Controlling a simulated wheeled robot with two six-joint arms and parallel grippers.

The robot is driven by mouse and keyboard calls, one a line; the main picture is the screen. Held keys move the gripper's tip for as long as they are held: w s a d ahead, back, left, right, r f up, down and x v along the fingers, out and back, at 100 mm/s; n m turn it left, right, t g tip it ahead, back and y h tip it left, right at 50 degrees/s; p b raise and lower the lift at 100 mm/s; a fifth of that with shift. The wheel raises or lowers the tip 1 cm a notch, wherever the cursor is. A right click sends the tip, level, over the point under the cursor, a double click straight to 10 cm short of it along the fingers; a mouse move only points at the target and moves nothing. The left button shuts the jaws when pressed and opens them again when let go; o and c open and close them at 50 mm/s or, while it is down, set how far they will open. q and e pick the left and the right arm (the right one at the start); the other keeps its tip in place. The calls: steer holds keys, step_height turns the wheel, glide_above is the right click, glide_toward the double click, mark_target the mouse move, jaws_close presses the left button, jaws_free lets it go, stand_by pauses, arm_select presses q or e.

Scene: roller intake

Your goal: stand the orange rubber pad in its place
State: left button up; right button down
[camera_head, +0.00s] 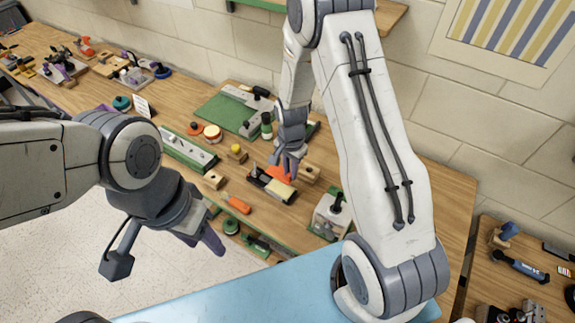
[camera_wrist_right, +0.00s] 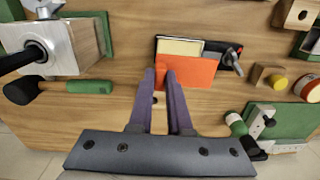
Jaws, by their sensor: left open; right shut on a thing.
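The orange rubber pad (camera_head: 279,174) is in my right gripper (camera_head: 291,170), at a dark holder (camera_head: 262,182) on the wooden bench. In the right wrist view the pad (camera_wrist_right: 195,76) shows a broad flat face between and to the right of the purple fingertips (camera_wrist_right: 162,72). The black holder (camera_wrist_right: 212,46) with a cream block (camera_wrist_right: 180,47) lies just beyond it. I cannot tell whether the pad touches the holder. My left gripper (camera_head: 206,240) is open and empty, off the bench's front edge at the left.
An orange-handled tool (camera_head: 236,203) lies left of the holder. A wooden block (camera_head: 309,172) is close on its right. A grey clamp-like device (camera_head: 330,214) stands nearer the front right. A green board (camera_head: 228,114) lies behind. Bare wood shows between them.

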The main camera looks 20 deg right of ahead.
mark_target(289, 181)
steer(key=shift+a+f+b, duration=0.1)
steer(key=shift+f+b, duration=2.05)
steer(key=shift+f, duration=0.65)
steer(key=shift+f+b, duration=0.8)
steer(key=shift+f, duration=0.3)
steer(key=c, duration=1.2)
jaws_free()
steer(key=shift+r, duration=0.1)
steer(key=shift+r+p, duration=1.25)
steer(key=shift+r, duration=0.25)
